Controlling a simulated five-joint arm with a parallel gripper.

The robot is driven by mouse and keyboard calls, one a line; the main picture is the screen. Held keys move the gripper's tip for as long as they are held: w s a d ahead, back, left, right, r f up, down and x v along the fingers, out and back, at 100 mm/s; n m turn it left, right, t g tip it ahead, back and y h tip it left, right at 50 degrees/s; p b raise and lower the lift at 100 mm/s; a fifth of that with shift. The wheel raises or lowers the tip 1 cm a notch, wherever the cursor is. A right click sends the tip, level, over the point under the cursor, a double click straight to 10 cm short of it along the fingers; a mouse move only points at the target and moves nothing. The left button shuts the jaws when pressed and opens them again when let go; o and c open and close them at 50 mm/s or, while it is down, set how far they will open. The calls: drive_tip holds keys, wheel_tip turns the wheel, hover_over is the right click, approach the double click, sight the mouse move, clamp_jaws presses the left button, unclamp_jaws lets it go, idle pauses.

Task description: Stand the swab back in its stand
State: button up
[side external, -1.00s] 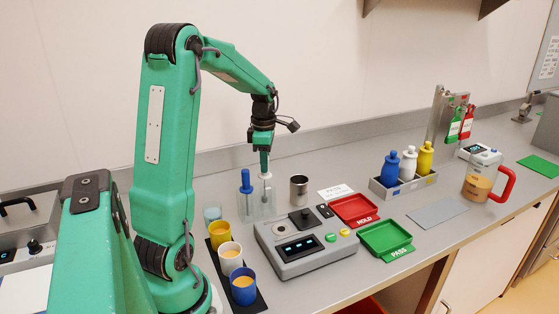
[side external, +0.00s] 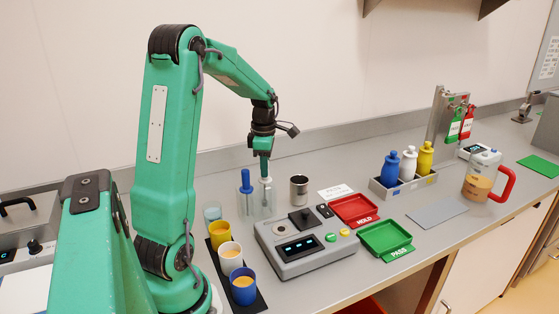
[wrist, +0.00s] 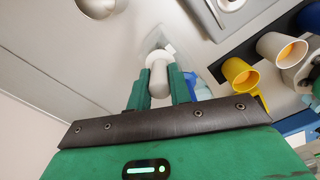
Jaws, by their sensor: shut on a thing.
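My gripper (side external: 264,177) is shut on the top of the white swab (side external: 265,186), which hangs about upright below the fingers. The wrist view shows the swab's white handle (wrist: 158,78) between my two green fingers (wrist: 160,90). The clear stand (side external: 256,211) is directly below, and the swab's lower part overlaps its right side. I cannot tell how deep the tip is in it. A blue-handled item (side external: 245,182) stands upright in the stand's left side. The stand (wrist: 154,42) is partly hidden by the swab in the wrist view.
A metal cup (side external: 299,190) stands just right of the stand. Several coloured cups (side external: 229,251) on a black strip and a grey instrument (side external: 300,257) are in front. Red and green trays (side external: 354,209) lie further right. The wall is close behind.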

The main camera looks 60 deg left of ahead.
drive_tip(key=shift+f, duration=0.5)
drive_tip(key=o, duration=0.9)
drive_tip(key=shift+o, duration=0.5)
drive_tip(key=o, duration=0.6)
drive_tip(key=shift+c, duration=0.2)
drive_tip(key=shift+r, duration=0.15)
drive_tip(key=shift+r, duration=3.65)
